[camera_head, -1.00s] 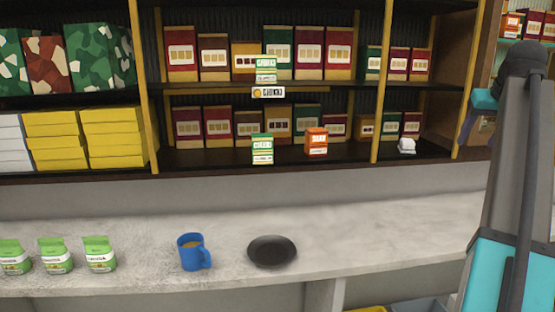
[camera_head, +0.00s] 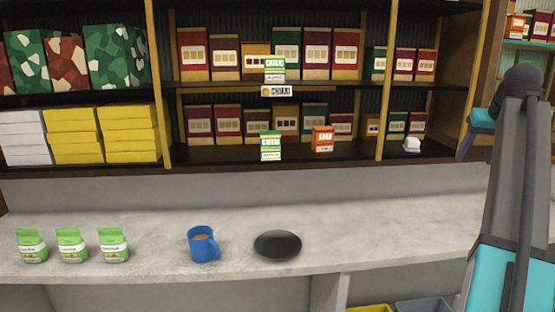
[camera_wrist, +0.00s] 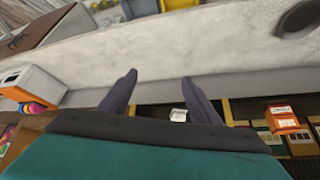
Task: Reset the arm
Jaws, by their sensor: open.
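My gripper (camera_wrist: 158,84) is open in the wrist view, its two dark fingers spread apart with nothing held between them. In the head view my arm rises along the right edge, and a dark finger (camera_head: 465,143) points down beside its teal wrist, in front of the shelf's right end. A small white item (camera_head: 412,145) stands on the lower shelf near there. It also shows in the wrist view (camera_wrist: 178,115), between the fingers in the picture but apart from them.
The counter (camera_head: 350,235) holds a blue mug (camera_head: 202,245), a dark round dish (camera_head: 277,245) and green-white packets (camera_head: 72,246). The shelf above holds a green-white box (camera_head: 271,146), an orange box (camera_head: 322,139) and rows of cartons. The counter's right part is clear.

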